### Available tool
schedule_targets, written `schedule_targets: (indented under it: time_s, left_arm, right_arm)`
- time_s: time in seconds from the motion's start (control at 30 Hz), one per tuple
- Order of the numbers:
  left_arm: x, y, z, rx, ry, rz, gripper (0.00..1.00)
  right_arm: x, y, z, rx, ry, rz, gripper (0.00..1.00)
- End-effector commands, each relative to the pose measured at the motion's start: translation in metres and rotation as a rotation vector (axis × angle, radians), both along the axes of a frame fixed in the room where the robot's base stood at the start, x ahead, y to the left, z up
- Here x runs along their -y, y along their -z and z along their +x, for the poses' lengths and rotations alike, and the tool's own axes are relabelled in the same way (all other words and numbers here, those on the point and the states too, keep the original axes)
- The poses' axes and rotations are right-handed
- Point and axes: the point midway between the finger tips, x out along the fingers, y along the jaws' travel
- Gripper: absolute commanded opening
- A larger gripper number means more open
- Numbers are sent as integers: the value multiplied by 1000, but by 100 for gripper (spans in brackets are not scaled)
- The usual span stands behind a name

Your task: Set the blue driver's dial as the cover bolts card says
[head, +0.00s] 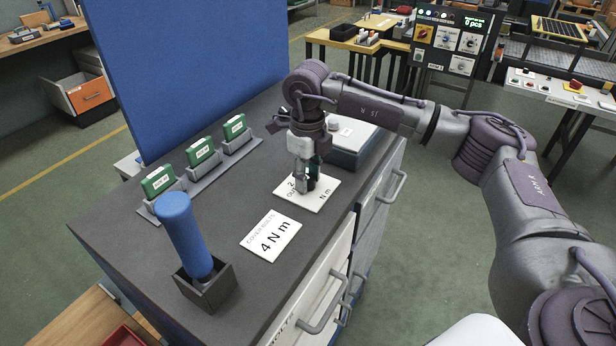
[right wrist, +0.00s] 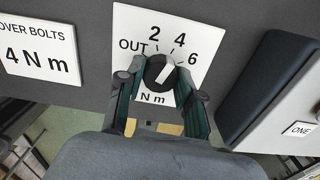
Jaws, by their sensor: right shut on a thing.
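The blue driver (head: 185,235) stands upright, slightly tilted, in a dark square holder (head: 207,290) on the bench. The cover bolts card (head: 271,236) lies flat and reads 4 N m; it also shows in the right wrist view (right wrist: 38,50). A white scale plate (head: 322,195) marked 2, 4, 6 and N m carries a black dial (right wrist: 152,76) with a white pointer. The pointer is turned up and right, roughly toward the 4. My right gripper (head: 306,186) is shut on the dial, its fingers on both sides. My left gripper is not in view.
A grey box with a white top (head: 352,145) is close behind the plate. A tall blue panel (head: 190,70) rises behind. Drawer handles (head: 322,318) stick out along the front.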

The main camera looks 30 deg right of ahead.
Motion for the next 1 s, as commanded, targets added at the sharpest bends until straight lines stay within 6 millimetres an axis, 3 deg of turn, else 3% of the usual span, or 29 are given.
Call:
schedule_targets:
  time_s: [0.47, 0.5, 0.6, 0.63, 1.0]
  left_arm:
    - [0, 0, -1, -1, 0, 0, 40]
    - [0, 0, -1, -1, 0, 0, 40]
    - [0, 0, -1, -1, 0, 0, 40]
    - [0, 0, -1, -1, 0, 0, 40]
    - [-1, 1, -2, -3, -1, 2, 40]
  right_arm:
    - [0, -1, 1, 4, 12, 0, 1]
    - [0, -1, 1, 4, 12, 0, 41]
    - [0, -1, 1, 4, 12, 0, 58]
    - [0, -1, 1, 4, 12, 0, 61]
    - [0, -6, 1, 2, 11, 0, 61]
